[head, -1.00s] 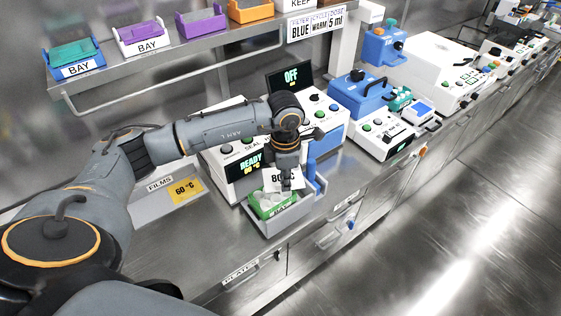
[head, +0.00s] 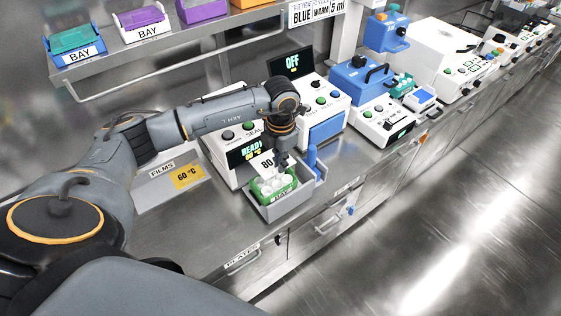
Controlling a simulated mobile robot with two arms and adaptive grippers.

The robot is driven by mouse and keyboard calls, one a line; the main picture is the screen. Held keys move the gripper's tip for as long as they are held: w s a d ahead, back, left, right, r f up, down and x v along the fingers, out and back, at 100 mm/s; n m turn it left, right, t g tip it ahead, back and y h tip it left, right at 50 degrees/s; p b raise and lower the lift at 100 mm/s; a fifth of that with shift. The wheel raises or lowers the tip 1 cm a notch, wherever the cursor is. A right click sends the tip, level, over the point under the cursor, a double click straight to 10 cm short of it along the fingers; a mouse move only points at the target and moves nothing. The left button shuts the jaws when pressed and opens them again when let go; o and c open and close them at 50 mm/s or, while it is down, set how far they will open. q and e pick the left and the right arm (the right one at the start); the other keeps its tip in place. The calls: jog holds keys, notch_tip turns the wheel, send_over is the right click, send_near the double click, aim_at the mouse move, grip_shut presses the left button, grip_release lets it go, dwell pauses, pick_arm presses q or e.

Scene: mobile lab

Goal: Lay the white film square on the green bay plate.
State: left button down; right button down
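The white film square (head: 267,163), printed "80", is at the tips of my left gripper (head: 282,165), which appears shut on its edge. The gripper covers the film's right part. The green bay plate (head: 275,188), with white round wells, sits in the grey drawer (head: 282,209) of the sealer (head: 233,133). The film is just above and behind the plate's far edge, looks tilted, and leaves most of the wells uncovered. Whether its lower edge touches the plate, I cannot tell. My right gripper is not in view.
The sealer's screen reads "READY". A blue upright part (head: 313,160) stands at the drawer's right side. The films tray (head: 170,190) at left holds a yellow "60 °C" square (head: 188,176). A shelf (head: 150,65) with coloured bays runs above. The bench left of the drawer is clear.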

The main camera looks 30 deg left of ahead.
pick_arm(q)
jog(key=b, duration=0.4)
send_over(281, 188)
jog(key=shift+f, duration=2.55)
jog(key=shift+b, duration=0.35)
jog(key=shift+f, duration=0.2)
jog(key=shift+a+f+b, duration=0.1)
jog(key=shift+f+b, duration=0.25)
jog(key=shift+b, duration=0.15)
jog(key=shift+f+b, duration=1)
jog(key=shift+f, duration=0.15)
jog(key=c, duration=1.4)
grip_release()
jog(key=shift+c, duration=0.2)
jog(key=shift+r, duration=0.1)
jog(key=shift+r, duration=0.1)
